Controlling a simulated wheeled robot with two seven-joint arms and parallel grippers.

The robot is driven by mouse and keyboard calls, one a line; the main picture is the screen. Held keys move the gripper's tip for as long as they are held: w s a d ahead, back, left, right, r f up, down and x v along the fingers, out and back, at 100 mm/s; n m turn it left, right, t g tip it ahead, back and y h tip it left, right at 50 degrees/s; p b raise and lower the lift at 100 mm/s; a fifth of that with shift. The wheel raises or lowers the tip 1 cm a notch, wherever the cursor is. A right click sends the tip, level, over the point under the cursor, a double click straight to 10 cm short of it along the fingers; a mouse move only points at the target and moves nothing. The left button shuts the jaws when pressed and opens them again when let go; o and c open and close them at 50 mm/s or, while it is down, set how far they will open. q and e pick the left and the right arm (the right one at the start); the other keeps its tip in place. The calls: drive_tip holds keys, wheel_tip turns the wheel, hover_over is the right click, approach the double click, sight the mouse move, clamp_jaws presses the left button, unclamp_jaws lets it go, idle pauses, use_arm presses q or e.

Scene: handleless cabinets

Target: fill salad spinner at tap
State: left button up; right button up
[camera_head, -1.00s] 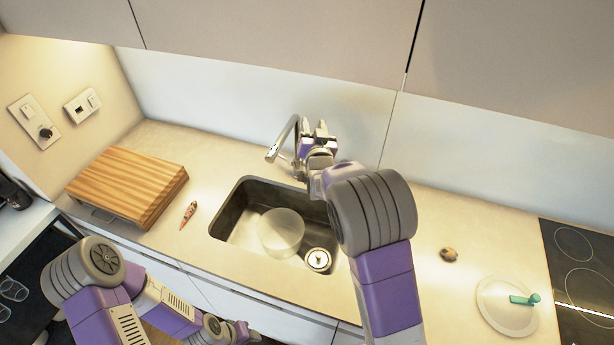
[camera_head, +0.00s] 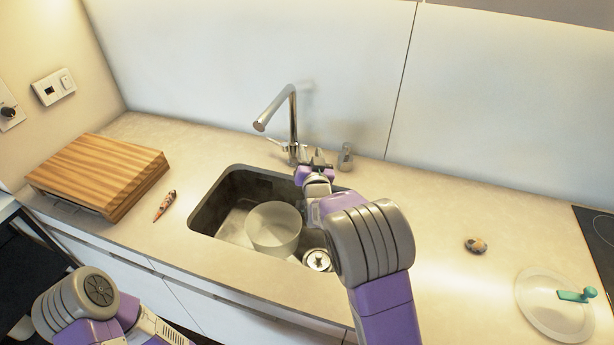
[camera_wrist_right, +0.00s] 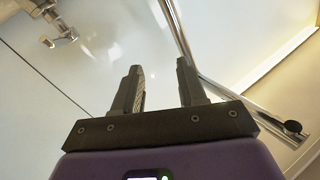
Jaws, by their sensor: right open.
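The salad spinner bowl (camera_head: 273,230), pale and translucent, stands in the sink (camera_head: 215,205) left of the drain. The chrome tap (camera_head: 292,120) rises behind the sink, its spout angled to the left; no water stream shows. My right gripper (camera_head: 318,158) is at the sink's back edge, just right of the tap base. In the right wrist view its fingers (camera_wrist_right: 162,82) are apart with nothing between them, and the tap (camera_wrist_right: 235,90) runs along their right. Whether a finger touches the tap lever is unclear. My left gripper is out of view.
A lid with a green handle (camera_head: 530,300) lies on the right counter near the cooktop (camera_head: 597,235). A small round brownish thing (camera_head: 475,245) lies behind it. A metal dispenser (camera_head: 346,157) stands right of the tap. A wooden board (camera_head: 100,170) and a small patterned object (camera_head: 165,205) lie left.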

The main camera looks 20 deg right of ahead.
wheel_tip(320, 180, down, 8)
drive_tip(key=b, duration=0.7)
drive_tip(key=shift+w+d+f+b, duration=0.1)
drive_tip(key=shift+w+d+b, duration=0.1)
drive_tip(key=shift+w, duration=1.05)
drive_tip(key=shift+w+d+r+b, duration=0.1)
drive_tip(key=shift+w+d, duration=0.05)
drive_tip(key=shift+w, duration=1.15)
drive_tip(key=shift+w+d+f+b, duration=0.1)
drive_tip(key=shift+w+d, duration=0.1)
drive_tip(key=shift+w, duration=1.05)
clamp_jaws()
